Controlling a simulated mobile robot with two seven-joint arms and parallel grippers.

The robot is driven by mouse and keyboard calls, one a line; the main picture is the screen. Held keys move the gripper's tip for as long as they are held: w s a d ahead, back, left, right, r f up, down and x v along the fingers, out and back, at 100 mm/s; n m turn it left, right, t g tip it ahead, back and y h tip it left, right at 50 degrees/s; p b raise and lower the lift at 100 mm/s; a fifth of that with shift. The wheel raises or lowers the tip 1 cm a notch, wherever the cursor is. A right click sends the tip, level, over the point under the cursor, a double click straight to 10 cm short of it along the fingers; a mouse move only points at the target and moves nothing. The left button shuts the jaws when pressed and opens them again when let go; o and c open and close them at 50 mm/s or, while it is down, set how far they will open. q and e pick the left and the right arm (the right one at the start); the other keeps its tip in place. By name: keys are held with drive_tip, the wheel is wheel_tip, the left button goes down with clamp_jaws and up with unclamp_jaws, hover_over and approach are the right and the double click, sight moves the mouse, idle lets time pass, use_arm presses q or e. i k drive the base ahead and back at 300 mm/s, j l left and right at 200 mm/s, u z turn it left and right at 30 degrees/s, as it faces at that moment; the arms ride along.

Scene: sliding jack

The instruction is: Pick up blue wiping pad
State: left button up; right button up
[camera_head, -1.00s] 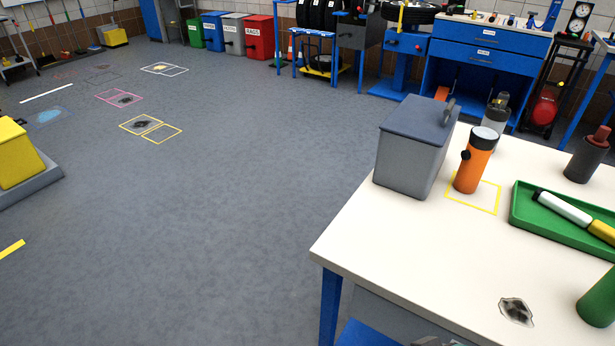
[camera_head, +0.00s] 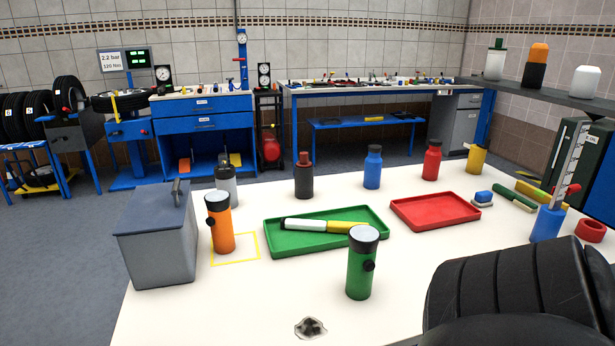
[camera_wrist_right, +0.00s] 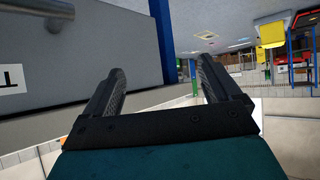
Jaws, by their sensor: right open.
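A small block with a blue top and a pale base (camera_head: 483,197) lies on the white table (camera_head: 200,310), right of the red tray; it looks like the blue wiping pad. It does not show in the right wrist view. My right gripper (camera_wrist_right: 160,70) is open with its two dark fingers apart and nothing between them. A grey surface with a white label (camera_wrist_right: 12,80) is close to its left finger in that view. Neither gripper shows in the head view.
A red tray (camera_head: 435,211), a green tray (camera_head: 290,245) with a marker, several bottles and a green flashlight (camera_head: 361,265) stand on the table. A grey lidded bin (camera_head: 160,245) is at its left.

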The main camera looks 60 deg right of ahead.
sight(482, 199)
drive_tip(key=z, duration=2.85)
